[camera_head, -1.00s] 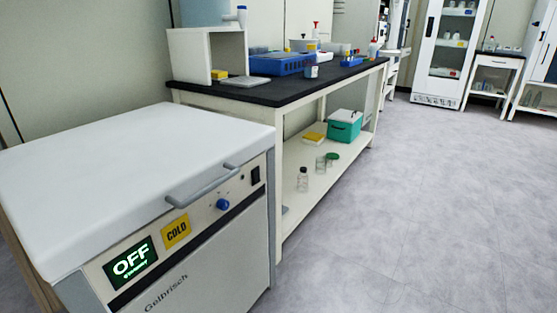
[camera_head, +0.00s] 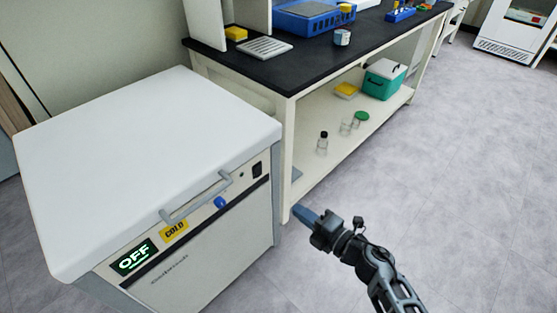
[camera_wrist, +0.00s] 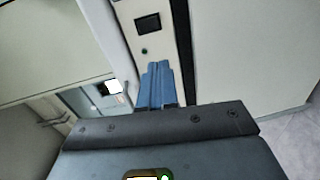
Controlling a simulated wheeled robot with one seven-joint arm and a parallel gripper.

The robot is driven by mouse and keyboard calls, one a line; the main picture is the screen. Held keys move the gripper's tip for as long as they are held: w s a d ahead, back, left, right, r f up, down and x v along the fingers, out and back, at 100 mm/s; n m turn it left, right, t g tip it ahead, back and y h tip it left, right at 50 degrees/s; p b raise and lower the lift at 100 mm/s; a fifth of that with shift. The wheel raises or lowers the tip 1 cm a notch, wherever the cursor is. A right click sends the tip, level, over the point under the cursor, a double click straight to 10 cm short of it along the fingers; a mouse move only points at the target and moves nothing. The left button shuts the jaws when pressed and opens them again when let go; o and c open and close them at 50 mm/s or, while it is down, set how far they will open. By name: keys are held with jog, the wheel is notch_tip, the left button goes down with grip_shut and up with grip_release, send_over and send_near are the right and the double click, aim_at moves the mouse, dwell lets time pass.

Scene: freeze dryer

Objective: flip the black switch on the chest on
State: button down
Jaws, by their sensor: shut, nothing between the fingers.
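The white chest (camera_head: 140,140) stands at the left in the head view. Its black switch (camera_head: 257,168) is at the right end of the front panel, and it also shows in the wrist view (camera_wrist: 148,23), ahead of the fingers. The green display (camera_head: 134,258) reads OFF. My gripper (camera_head: 297,210) is right of the chest's front in the head view, in front of the lab bench leg. Its blue fingers (camera_wrist: 157,70) are shut and empty, pointing toward the panel and apart from the switch.
A grey lid handle (camera_head: 197,200), a blue knob (camera_head: 221,202) and a yellow COLD label (camera_head: 174,231) are on the chest front. A black-topped bench (camera_head: 300,70) stands right behind, with bottles on its lower shelf (camera_head: 325,165). The floor (camera_head: 450,170) at right is clear.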

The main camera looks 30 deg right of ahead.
aim_at(259, 175)
jog(key=shift+w+d+r+n, duration=0.15)
jog(key=shift+w+d, duration=0.2)
jog(key=shift+w, duration=0.15)
jog(key=shift+w+d+r+n, duration=0.15)
jog(key=shift+w+d, duration=0.2)
jog(key=shift+w, duration=0.1)
jog(key=shift+w, duration=0.1)
jog(key=b+x, duration=0.2)
jog(key=x, duration=1.1)
jog(key=shift+w+a+f+b, duration=0.1)
jog(key=shift+w+a+b, duration=0.15)
jog(key=shift+w+b, duration=0.15)
